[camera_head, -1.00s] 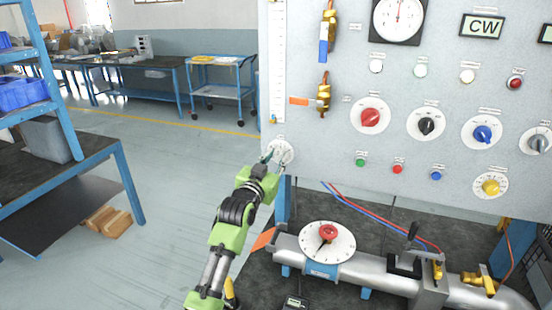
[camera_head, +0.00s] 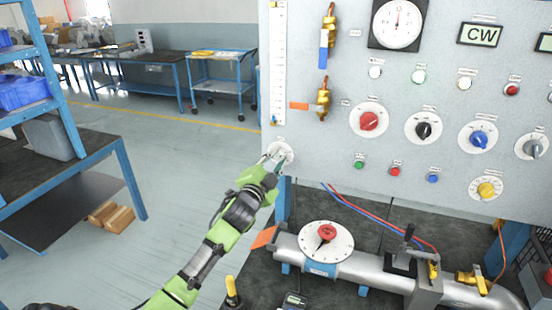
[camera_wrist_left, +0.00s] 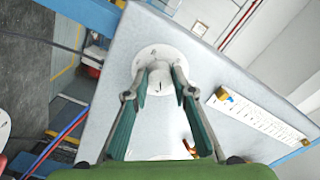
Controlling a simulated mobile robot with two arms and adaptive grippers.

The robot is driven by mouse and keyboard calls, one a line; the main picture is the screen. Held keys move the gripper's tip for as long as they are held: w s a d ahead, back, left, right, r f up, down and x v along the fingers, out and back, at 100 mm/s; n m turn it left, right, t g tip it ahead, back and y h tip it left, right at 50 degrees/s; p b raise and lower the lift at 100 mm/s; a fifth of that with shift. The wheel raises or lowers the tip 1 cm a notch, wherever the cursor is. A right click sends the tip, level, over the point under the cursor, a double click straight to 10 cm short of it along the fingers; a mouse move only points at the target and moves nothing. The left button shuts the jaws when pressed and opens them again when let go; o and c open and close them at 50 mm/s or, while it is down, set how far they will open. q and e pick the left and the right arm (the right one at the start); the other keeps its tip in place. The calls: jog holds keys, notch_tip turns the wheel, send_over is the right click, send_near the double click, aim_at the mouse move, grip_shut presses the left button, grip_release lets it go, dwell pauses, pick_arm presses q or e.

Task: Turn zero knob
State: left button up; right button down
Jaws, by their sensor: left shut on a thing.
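The zero knob sits on a round white dial (camera_head: 287,150) at the lower left corner of the grey panel. My left gripper (camera_head: 276,158) is at this dial, its fingers pointing at the panel and shut on the knob. In the left wrist view, the white dial (camera_wrist_left: 152,55) shows past the green-padded fingers of the left gripper (camera_wrist_left: 160,80). The fingertips lie on both sides of the dial's centre and largely hide the knob. My right gripper is not in view.
The panel carries red (camera_head: 368,120), black (camera_head: 423,130) and blue (camera_head: 479,139) knobs to the right. A vertical scale (camera_head: 279,60) is above the dial. Below is a bench with a metal pipe (camera_head: 380,270) and a red-knobbed dial (camera_head: 341,237). Open floor lies to the left.

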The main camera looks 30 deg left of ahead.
pick_arm(q)
jog(key=shift+m, duration=1)
jog(key=o, duration=1.1)
jog(key=shift+s, duration=0.1)
jog(key=v, duration=1.1)
jog(key=shift+s+f, duration=0.1)
jog(key=shift+s, duration=0.25)
